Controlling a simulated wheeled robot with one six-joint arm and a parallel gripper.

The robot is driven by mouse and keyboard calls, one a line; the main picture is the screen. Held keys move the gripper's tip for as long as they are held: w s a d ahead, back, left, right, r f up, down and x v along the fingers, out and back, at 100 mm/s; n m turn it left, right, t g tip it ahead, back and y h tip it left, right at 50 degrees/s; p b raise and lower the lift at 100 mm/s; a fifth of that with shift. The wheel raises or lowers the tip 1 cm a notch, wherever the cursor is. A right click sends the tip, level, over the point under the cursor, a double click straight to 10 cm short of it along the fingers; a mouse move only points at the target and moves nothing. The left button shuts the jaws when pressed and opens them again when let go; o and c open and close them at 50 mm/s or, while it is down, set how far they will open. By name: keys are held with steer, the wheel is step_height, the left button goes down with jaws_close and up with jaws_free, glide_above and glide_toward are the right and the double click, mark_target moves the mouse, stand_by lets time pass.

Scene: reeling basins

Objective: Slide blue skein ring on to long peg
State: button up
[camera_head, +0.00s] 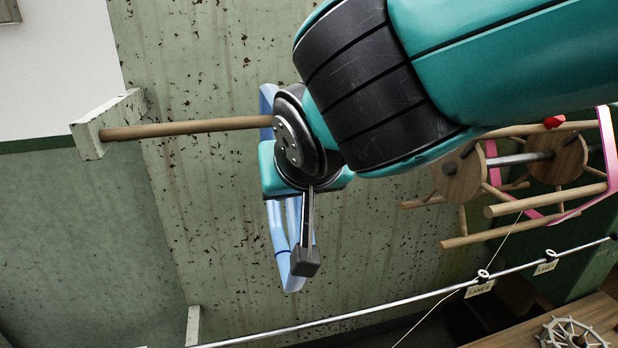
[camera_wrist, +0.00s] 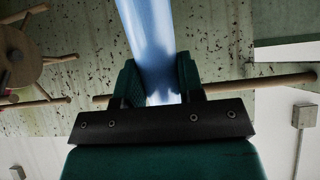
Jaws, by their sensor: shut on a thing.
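The blue skein ring (camera_head: 283,240) hangs at my gripper in the head view, with another part of it (camera_head: 267,97) showing above. In the wrist view the blue band (camera_wrist: 148,40) runs up from between the jaws. My gripper (camera_wrist: 159,84) is shut on it. The long wooden peg (camera_head: 190,127) stretches rightward from a pale block and passes out of sight at the ring and gripper. In the wrist view the peg (camera_wrist: 265,83) shows on both sides of the jaws, its free end at left. I cannot tell whether the ring is around the peg.
A wooden reel (camera_head: 460,175) with a pink skein (camera_head: 608,150) stands at the right. A metal rail (camera_head: 400,302) with tagged guides crosses below. A spoked wheel (camera_head: 570,333) is at the bottom right on a wooden top.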

steer(key=shift+f+b, duration=0.75)
steer(key=shift+f, duration=0.05)
steer(key=o, duration=1.3)
steer(key=shift+o, duration=0.2)
steer(key=p+v, duration=0.3)
steer(key=v, duration=0.8)
steer(key=shift+p, duration=0.4)
